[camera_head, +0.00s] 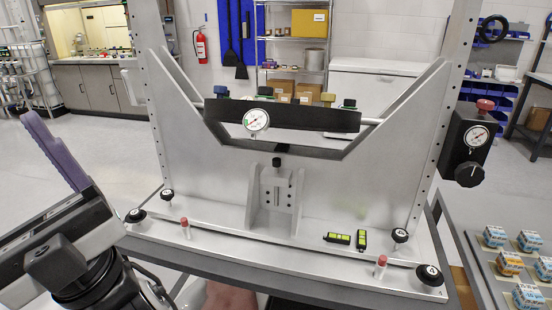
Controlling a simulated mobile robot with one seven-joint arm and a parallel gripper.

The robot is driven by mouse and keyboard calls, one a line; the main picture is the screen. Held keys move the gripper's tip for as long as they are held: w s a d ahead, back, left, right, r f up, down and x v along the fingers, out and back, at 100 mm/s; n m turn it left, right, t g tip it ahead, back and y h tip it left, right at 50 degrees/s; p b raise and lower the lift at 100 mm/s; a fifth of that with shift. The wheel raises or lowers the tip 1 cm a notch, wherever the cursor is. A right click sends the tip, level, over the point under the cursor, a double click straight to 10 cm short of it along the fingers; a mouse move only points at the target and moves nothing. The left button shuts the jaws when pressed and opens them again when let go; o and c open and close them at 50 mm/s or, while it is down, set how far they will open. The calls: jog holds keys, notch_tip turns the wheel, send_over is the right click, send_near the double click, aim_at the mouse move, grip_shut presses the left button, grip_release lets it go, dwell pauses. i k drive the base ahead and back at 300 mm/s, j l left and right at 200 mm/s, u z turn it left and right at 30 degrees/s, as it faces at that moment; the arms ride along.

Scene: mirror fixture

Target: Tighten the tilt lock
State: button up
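The mirror fixture (200,150) is a pale metal frame with a dark horizontal bar (310,118) across its opening. The bar carries a round dial (256,120) and several coloured knobs on top. A small black knob (277,162) tops the slotted centre bracket (278,195). A black box (466,148) on the right post has a dial, a red top knob (486,105) and a black knob (469,175). I cannot tell which knob is the tilt lock. My gripper (52,150), with a purple finger, is at the far left, apart from the fixture; its opening is not clear.
Numbered black knobs (429,275) stand at the base plate's corners. Two red-capped posts (185,228) and two green levels (339,238) are on the base. Small labelled boxes (527,241) sit on a tray at right. Open floor lies at left.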

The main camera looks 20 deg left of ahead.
aim_at(484, 106)
jog(key=l+u, duration=0.1)
jog(key=l, duration=0.45)
jog(key=i+l+u, duration=0.1)
jog(key=l, duration=0.5)
jog(key=k+l+u, duration=0.1)
jog(key=l, duration=0.35)
jog(key=k+l+u, duration=0.1)
jog(key=l, duration=0.35)
jog(key=k+l+u, duration=0.2)
jog(key=k+l, duration=0.25)
jog(key=i+j, duration=0.2)
jog(key=j, duration=0.15)
jog(key=i+j, duration=0.25)
jog(key=j, duration=0.15)
jog(key=i+j, duration=0.2)
jog(key=j, duration=0.15)
